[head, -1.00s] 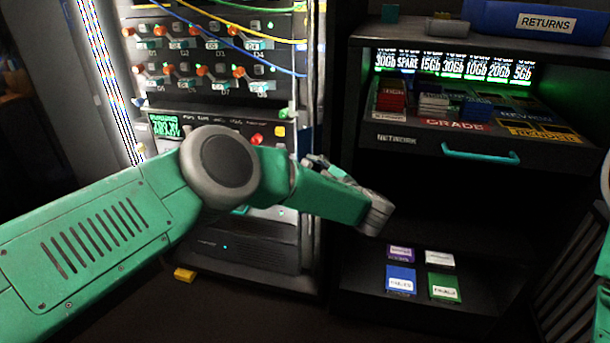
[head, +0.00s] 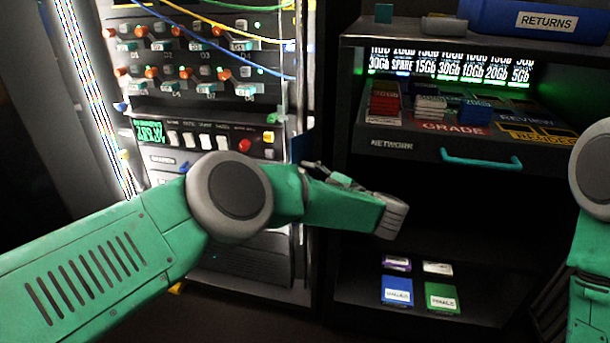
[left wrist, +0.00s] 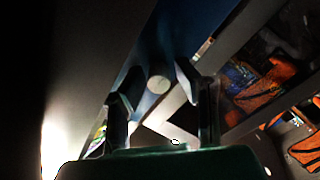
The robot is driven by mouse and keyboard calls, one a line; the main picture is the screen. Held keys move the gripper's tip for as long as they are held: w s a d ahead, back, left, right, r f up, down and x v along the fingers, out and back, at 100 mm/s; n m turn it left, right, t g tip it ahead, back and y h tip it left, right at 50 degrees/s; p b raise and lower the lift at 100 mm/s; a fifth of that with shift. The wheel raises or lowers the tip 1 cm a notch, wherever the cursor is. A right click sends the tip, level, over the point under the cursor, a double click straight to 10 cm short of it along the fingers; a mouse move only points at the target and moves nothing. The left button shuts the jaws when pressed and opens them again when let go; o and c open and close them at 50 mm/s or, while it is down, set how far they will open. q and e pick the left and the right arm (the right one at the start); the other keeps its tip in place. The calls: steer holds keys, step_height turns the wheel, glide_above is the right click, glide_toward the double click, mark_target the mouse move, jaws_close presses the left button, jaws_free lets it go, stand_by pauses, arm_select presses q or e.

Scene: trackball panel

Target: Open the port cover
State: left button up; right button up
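A blue panel (head: 302,146), which may be the port cover, shows at the rack's right edge in the head view, mostly hidden behind my left arm. In the left wrist view a blue surface (left wrist: 190,35) carries a round grey knob (left wrist: 158,82). My left gripper (left wrist: 158,95) is open, its two dark fingers apart on either side of the knob in the picture; I cannot tell whether they touch it. In the head view my left gripper (head: 325,172) is partly hidden by its own wrist. My right arm shows at the right edge, its gripper out of frame.
The rack has rows of switches with cables (head: 220,40) above and a control panel (head: 200,138) with buttons below. To the right stands a shelf unit with a teal-handled drawer (head: 480,160), a blue RETURNS bin (head: 530,18) on top and several cartridges (head: 397,291) low down.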

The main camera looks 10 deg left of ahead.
stand_by(0.3)
arm_select(q)
steer(key=v, duration=0.7)
steer(key=shift+d, duration=0.3)
steer(key=shift+f, duration=0.1)
